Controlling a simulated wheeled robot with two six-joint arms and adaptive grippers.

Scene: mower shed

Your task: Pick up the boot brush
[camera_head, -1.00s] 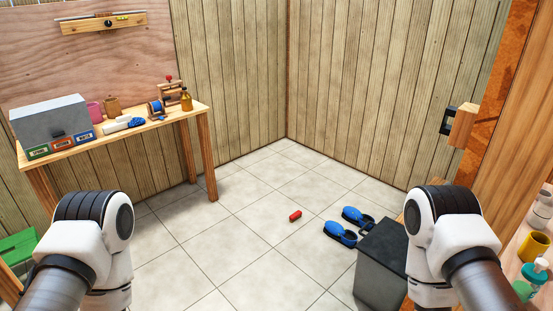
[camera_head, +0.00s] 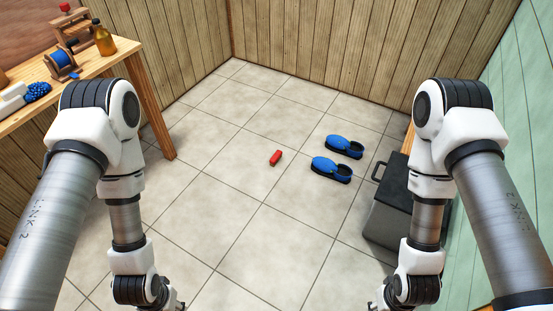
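I cannot tell for certain which thing is the boot brush. A small red, roughly cylindrical object (camera_head: 275,157) lies alone on the tiled floor near the middle of the view. A blue, bumpy-textured object (camera_head: 38,91) lies on the workbench at the left, next to a white item (camera_head: 12,98). My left gripper (camera_head: 177,305) is at the bottom edge, left of centre, mostly cut off. My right gripper (camera_head: 376,304) is at the bottom edge, right of centre, also mostly cut off. Neither is near the red object or the blue one. Their fingers cannot be made out.
A pair of blue shoes (camera_head: 332,169) stands right of the red object. A dark-lidded grey box (camera_head: 396,205) stands by the right wall. The workbench (camera_head: 115,57) carries a blue spool (camera_head: 61,63) and an amber bottle (camera_head: 103,38).

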